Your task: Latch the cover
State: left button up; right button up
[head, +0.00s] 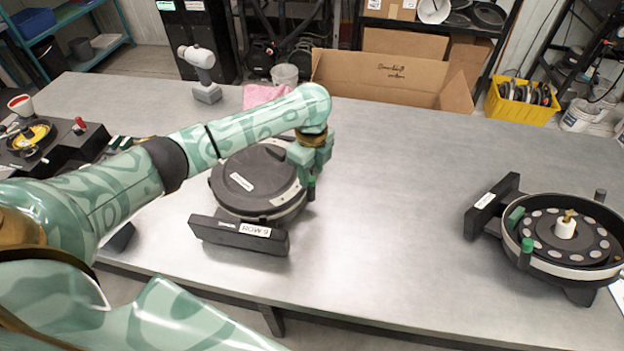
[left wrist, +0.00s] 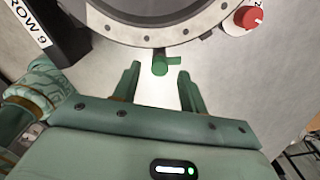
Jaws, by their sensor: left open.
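A round seed meter with its dark cover (head: 253,180) lying shut on it stands left of the table's middle, on a black bar labelled ROW 9 (head: 238,236). My left gripper (head: 306,172) is at the right side of its rim, pointing down. In the left wrist view the gripper is open, with its two fingers (left wrist: 158,80) either side of a green latch (left wrist: 160,64) at the meter's rim. The latch has a small side tab; the fingers look apart from it. A red knob (left wrist: 249,17) sits further right on the rim. My right gripper is out of view.
A second, uncovered seed meter (head: 568,237) with a green-knobbed latch (head: 527,245) stands at the table's right. A black bench unit (head: 60,150) is at the left. A white tool (head: 199,68), pink cloth (head: 262,94) and cardboard box (head: 390,78) are behind. The table's middle is clear.

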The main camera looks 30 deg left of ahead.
pick_arm(q)
jog(key=shift+s+f, duration=0.15)
jog(key=shift+f, duration=0.75)
grip_shut()
jog(key=shift+r+p, duration=0.2)
jog(key=shift+p, duration=0.2)
jog(key=n+p, duration=0.7)
jog(key=p, duration=0.3)
jog(key=shift+d+p, duration=0.1)
jog(key=shift+p, duration=0.2)
jog(key=shift+n+p, duration=0.7)
jog(key=shift+n, duration=0.4)
jog(key=n+p, duration=0.1)
jog(key=n, duration=0.1)
jog(key=shift+n, duration=0.3)
jog(key=n+p, duration=0.1)
jog(key=n, duration=0.2)
jog(key=shift+f, duration=0.15)
jog(key=shift+n+p, duration=0.4)
jog(key=shift+n, duration=1)
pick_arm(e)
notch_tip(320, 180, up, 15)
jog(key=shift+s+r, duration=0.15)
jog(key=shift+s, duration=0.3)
pick_arm(q)
jog(key=shift+n, duration=0.3)
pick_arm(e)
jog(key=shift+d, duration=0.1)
